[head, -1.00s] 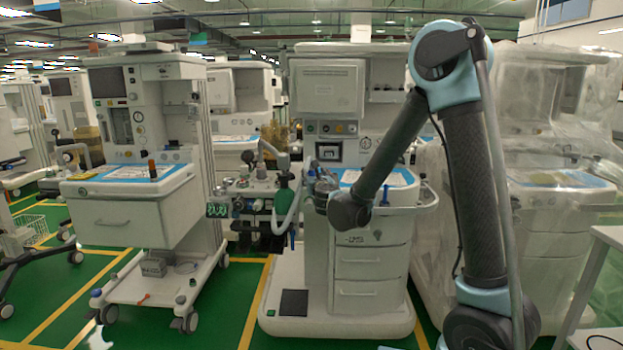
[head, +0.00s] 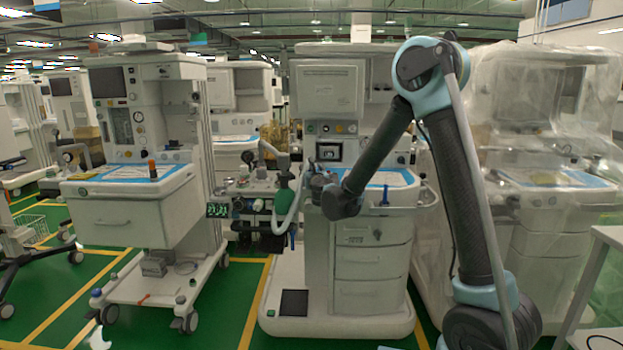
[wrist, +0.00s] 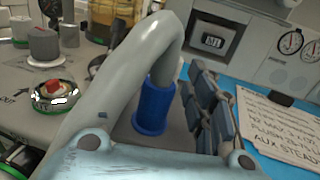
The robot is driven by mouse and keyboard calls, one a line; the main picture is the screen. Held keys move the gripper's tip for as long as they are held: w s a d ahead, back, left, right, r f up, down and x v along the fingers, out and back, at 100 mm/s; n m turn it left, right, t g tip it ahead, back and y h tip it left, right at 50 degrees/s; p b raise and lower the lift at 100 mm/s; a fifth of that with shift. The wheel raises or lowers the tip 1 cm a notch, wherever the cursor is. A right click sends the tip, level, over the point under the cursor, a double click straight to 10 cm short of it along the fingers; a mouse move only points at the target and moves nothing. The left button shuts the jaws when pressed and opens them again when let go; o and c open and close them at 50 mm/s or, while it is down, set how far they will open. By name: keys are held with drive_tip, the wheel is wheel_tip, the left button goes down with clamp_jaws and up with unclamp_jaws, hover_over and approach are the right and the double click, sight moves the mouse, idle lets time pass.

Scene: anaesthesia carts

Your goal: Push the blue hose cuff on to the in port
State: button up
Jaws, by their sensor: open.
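The blue hose cuff (wrist: 153,108) is on the down-turned end of a thick grey hose (wrist: 120,70) in the wrist view. The cuff looks roughly upright, over a grey surface. The hose arches from the lower left and crosses in front of much of the view. My gripper (wrist: 207,103) is open, with dark jointed finger links just right of the cuff. I cannot tell whether they touch it; the other finger is not clear. In the head view my gripper (head: 317,181) is at the middle cart's left side. I cannot make out the in port.
A round fitting with a red centre and green ring (wrist: 53,92) lies left of the hose. A printed card (wrist: 280,130) lies on the blue worktop at right. In the head view a green bag (head: 284,190) and pale hose hang beside the middle cart (head: 370,262).

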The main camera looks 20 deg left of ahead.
drive_tip(key=c, duration=1.1)
drive_tip(key=shift+r, duration=0.1)
